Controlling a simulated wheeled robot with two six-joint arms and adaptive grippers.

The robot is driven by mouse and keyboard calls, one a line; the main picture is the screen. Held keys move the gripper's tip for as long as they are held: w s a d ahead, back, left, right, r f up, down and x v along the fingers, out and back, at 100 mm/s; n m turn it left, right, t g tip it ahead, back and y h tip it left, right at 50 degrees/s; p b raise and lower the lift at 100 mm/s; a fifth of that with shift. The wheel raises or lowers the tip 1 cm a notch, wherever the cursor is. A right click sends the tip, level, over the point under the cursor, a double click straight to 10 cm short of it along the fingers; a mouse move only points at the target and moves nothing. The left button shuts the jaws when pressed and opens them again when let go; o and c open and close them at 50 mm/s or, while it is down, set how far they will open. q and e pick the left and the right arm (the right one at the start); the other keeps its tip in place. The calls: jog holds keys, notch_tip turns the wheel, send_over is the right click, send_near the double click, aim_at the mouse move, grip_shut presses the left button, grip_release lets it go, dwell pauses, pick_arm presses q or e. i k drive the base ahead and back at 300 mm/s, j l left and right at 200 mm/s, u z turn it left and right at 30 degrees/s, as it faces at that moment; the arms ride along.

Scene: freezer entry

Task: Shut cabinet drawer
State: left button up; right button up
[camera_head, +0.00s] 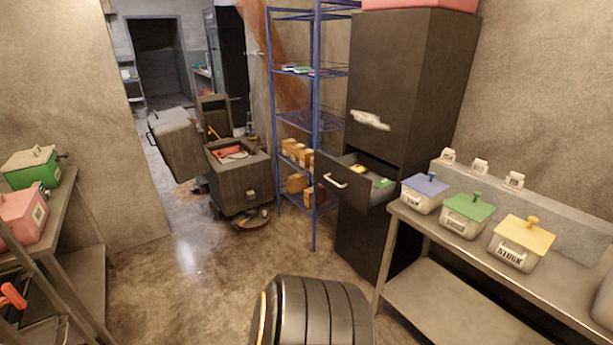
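A tall dark cabinet (405,85) stands right of the middle, against the wall. Its drawer (338,182) is pulled out toward the left, with a pale handle on its front. Small yellow and green items (378,182) lie inside the open drawer. The drawer front above it looks closed and has a worn whitish handle or label (370,120). Neither of my grippers shows in the head view, and nothing is seen touching the drawer.
A blue wire shelf (315,125) with boxes stands left of the cabinet. A steel table (460,255) with lidded containers stands to its right, close to the drawer. A grey open-lidded cart (240,180) is farther back.

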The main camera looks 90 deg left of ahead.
aim_at(358, 189)
jog(key=j+u, duration=0.15)
jog(key=u, duration=2.35)
